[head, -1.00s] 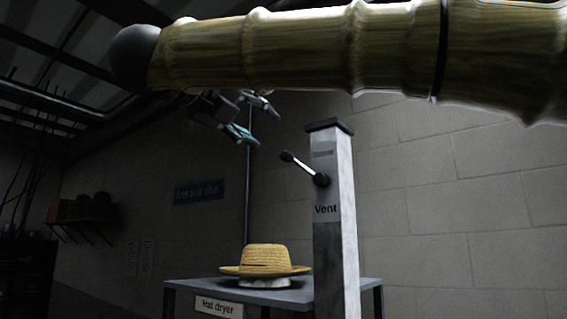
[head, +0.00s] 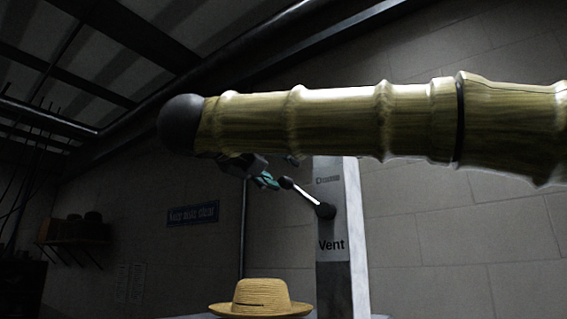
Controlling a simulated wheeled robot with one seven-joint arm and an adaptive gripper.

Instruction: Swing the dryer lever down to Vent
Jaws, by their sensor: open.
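The dryer lever (head: 305,197) is a thin pale rod with a black knob, pointing up and to the left from a dark round pivot on a grey post (head: 357,270). The word "Vent" (head: 331,245) is on the post below the pivot. My gripper (head: 281,171) is open, with one teal fingertip showing just left of the knob. The other finger is mostly hidden behind my arm. I cannot tell whether a finger touches the knob.
A straw hat (head: 262,297) sits low in front of the post's left side, on a surface barely in view. A blue wall sign (head: 193,214) and a shelf with dark hats (head: 78,242) are at the left. Space left of the lever looks clear.

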